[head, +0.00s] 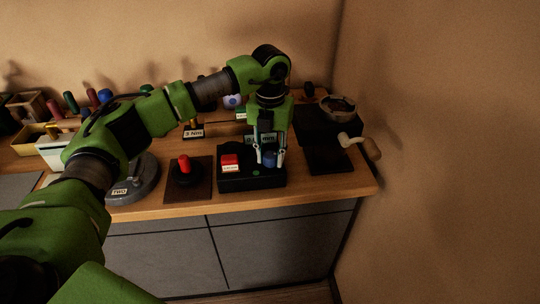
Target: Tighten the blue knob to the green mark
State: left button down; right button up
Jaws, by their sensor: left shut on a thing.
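The blue knob (269,159) stands on the right part of a black box (236,183) near the front edge of the counter. My left gripper (269,158) points straight down over it, with a finger on each side, shut on the knob. A small green mark (256,173) shows on the box's top, just in front and left of the knob. The knob's own pointer is too small to make out. My right gripper is not in view.
A red-handled device (184,166) stands further left. A crank with a wooden handle (371,148) juts out at the right, near the wall. Several coloured handles stand at the back left.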

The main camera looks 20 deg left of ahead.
aim_at(270, 154)
pick_arm(q)
jog(key=shift+f+m, duration=0.1)
jog(key=shift+m, duration=0.5)
jog(key=c, duration=1.7)
grip_release()
jog(key=shift+r+p, duration=1.55)
jog(key=shift+r, duration=1)
